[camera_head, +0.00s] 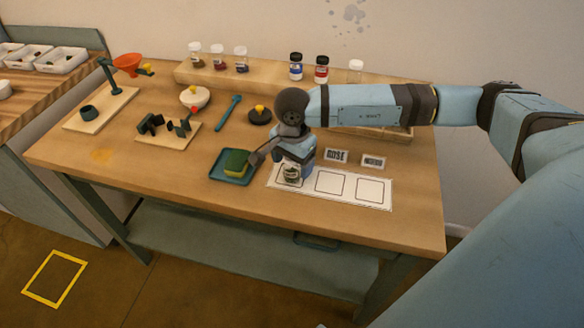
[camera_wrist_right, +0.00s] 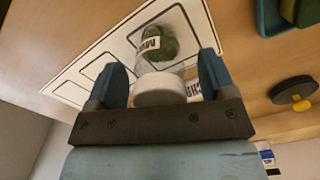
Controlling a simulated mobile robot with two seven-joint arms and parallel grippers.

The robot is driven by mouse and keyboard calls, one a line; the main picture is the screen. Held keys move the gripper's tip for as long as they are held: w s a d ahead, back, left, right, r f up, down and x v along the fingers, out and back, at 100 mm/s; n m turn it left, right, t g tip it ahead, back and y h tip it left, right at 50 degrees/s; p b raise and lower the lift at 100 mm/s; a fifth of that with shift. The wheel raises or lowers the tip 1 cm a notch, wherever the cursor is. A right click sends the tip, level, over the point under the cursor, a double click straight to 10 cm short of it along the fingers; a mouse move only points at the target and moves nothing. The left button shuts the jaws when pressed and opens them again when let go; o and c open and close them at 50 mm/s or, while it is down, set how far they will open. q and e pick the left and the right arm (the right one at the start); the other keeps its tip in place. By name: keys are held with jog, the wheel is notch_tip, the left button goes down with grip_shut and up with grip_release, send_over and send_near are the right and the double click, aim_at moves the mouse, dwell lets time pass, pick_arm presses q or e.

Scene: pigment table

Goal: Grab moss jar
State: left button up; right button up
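The moss jar (camera_head: 291,174) is a small clear jar with green contents and a white label, on the leftmost square of the white mat (camera_head: 382,204). In the right wrist view the jar (camera_wrist_right: 161,45) shows its green contents and white cap, cap toward me. My right gripper (camera_head: 293,161) is at the jar from above, hiding its upper part in the head view. In the right wrist view the right gripper (camera_wrist_right: 163,68) has one dark blue finger on each side of the cap. Narrow gaps show beside the cap, so it looks open. My left gripper is not in view.
A blue tray (camera_head: 218,177) with a green sponge (camera_head: 236,162) is close to the gripper's left. Name cards (camera_head: 336,155) stand behind the mat. Capped jars (camera_head: 321,70) stand on the rear shelf. The mat's other two squares are empty.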

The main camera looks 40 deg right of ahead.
jog(key=c, duration=0.9)
